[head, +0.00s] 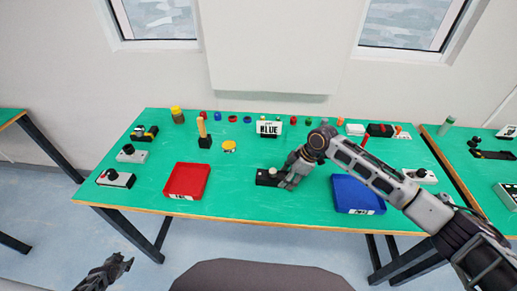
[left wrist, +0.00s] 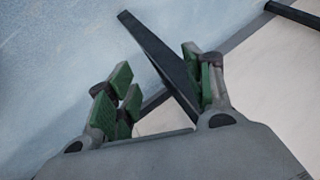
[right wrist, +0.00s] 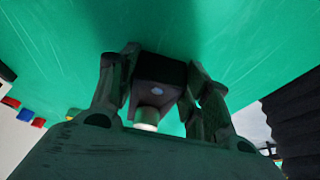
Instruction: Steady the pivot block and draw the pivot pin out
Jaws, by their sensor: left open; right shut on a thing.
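The dark pivot block (head: 264,177) sits on the green table near the middle front. The pivot pin (head: 272,170) shows as a pale round end on it. My right gripper (head: 291,174) is at the block's right side, shut on it. In the right wrist view the dark block (right wrist: 160,72) lies between the two fingers, with the pale pin end (right wrist: 147,117) toward the palm. The pin's lower part is hidden. My left gripper (head: 108,272) is open and empty, low in front of the table, far from the block. The left wrist view shows its fingers (left wrist: 160,88) apart over the floor.
A red tray (head: 187,181) is left of the block and a blue tray (head: 356,195) right of it. A wooden post in a black base (head: 203,132) and a "BLUE" sign (head: 268,129) stand behind. Small coloured pieces line the back. Table between red tray and block is clear.

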